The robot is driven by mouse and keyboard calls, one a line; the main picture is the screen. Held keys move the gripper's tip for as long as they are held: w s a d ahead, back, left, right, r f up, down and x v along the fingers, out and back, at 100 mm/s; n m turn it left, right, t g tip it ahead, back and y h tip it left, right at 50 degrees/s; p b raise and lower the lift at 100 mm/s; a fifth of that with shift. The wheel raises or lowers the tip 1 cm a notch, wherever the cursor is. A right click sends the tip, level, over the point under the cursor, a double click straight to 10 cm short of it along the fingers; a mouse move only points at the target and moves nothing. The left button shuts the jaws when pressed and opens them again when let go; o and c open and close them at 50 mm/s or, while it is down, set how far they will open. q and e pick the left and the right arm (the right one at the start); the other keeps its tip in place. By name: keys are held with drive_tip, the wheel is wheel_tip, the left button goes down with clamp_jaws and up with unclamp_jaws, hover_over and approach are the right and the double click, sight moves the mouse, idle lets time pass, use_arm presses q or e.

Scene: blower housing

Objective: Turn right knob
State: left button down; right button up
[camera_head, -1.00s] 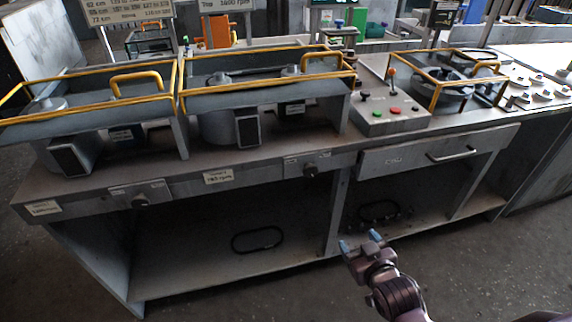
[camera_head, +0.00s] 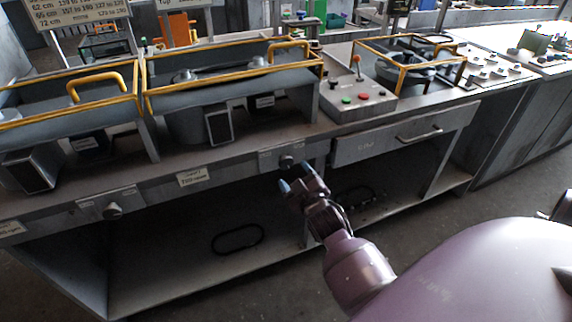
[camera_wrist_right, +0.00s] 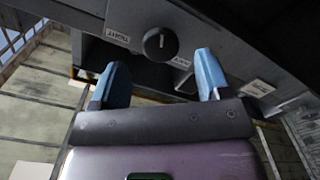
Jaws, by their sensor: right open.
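The right knob (camera_head: 286,162) is a dark round knob on the front edge of the grey bench, between two small white labels. In the right wrist view the knob (camera_wrist_right: 160,44) shows a light pointer mark on its face. My right gripper (camera_head: 293,178) is just below and in front of it. In the right wrist view the blue fingers of this gripper (camera_wrist_right: 157,82) are apart, with nothing between them. The knob lies beyond the fingertips, apart from them. A second knob (camera_head: 113,211) sits further left on the same edge. My left gripper is not in view.
A drawer (camera_head: 400,138) with a handle is right of the right knob. A control box (camera_head: 355,100) with buttons and a lever stands on the bench above. Yellow-railed machines cover the left bench top. A black loop (camera_head: 238,239) lies on the lower shelf.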

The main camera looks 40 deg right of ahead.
sight(287, 166)
drive_tip(key=shift+b+x, duration=0.3)
drive_tip(key=shift+x, duration=2.45)
drive_tip(key=shift+c, duration=0.5)
drive_tip(key=c, duration=0.8)
drive_tip(key=shift+r+m+p, duration=0.2)
drive_tip(key=shift+m+p, duration=0.5)
drive_tip(key=shift+m, duration=0.4)
drive_tip(key=shift+m+p, duration=0.6)
drive_tip(key=shift+m, duration=0.5)
drive_tip(key=shift+f+m+p, duration=0.1)
drive_tip(key=shift+m+p, duration=0.35)
drive_tip(key=shift+m, duration=0.55)
drive_tip(key=shift+f+m, duration=0.1)
drive_tip(key=shift+m, duration=0.4)
drive_tip(key=shift+f, duration=0.1)
